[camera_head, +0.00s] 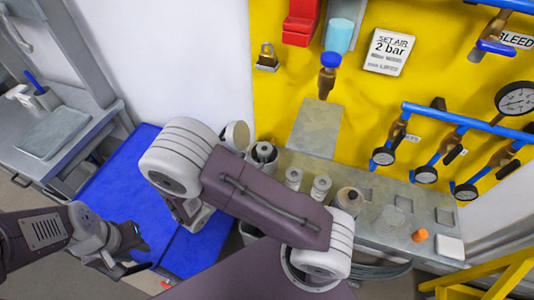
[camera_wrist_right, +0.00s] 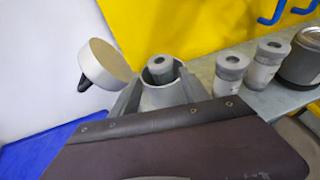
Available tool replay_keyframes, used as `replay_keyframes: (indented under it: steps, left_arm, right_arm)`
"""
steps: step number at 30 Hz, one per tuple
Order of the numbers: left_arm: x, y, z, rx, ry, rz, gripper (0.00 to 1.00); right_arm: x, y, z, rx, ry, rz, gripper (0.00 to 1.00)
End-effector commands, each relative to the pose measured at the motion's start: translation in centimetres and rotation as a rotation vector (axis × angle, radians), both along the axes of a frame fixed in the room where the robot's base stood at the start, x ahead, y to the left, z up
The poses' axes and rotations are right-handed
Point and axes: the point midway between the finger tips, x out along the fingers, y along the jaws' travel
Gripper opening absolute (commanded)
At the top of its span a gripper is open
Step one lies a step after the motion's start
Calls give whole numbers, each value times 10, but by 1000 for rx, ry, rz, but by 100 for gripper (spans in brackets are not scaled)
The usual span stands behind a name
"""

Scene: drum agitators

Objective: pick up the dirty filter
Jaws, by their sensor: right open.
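A grey cylindrical filter (camera_wrist_right: 158,66) with a dark hole in its top stands inside an open grey housing (camera_wrist_right: 162,97). The filter also shows in the head view (camera_head: 264,150), just beyond my right arm. I take it for the dirty one; dirt is hard to make out. My right gripper (camera_wrist_right: 156,86) is open, with a grey finger on either side of the housing in the right wrist view. It is hidden behind my arm in the head view. I see no contact with the filter. My left gripper (camera_head: 128,264) is low at the left, away from the filter; its jaw opening is unclear.
A round lid (camera_head: 237,135) stands open left of the housing. Two similar filters (camera_head: 293,177) (camera_head: 320,187) and a jar (camera_head: 348,199) stand to the right on the grey bench (camera_head: 385,220). Blue pipes and gauges line the yellow wall. A blue surface (camera_head: 125,185) lies left.

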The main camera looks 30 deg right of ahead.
Motion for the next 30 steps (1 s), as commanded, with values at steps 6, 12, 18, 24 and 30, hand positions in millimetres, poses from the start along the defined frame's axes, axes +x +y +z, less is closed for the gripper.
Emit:
replay_keyframes:
  steps: [6, 12, 18, 24, 30]
  left_arm:
    - [0, 0, 4, 0, 0, 0, 34]
    - [0, 0, 11, 0, 0, 0, 34]
    - [0, 0, 14, 0, 0, 0, 34]
    - [0, 0, 13, 0, 0, 0, 34]
    - [0, 0, 13, 0, 0, 0, 34]
  right_arm:
    - [10, -20, -7, 1, 0, -4, 54]
    - [18, -40, -13, 0, 3, -11, 54]
    - [31, -63, -24, 2, 1, -6, 54]
    - [33, -64, -25, 2, 0, -5, 54]
    - [33, -64, -25, 2, 0, -5, 7]
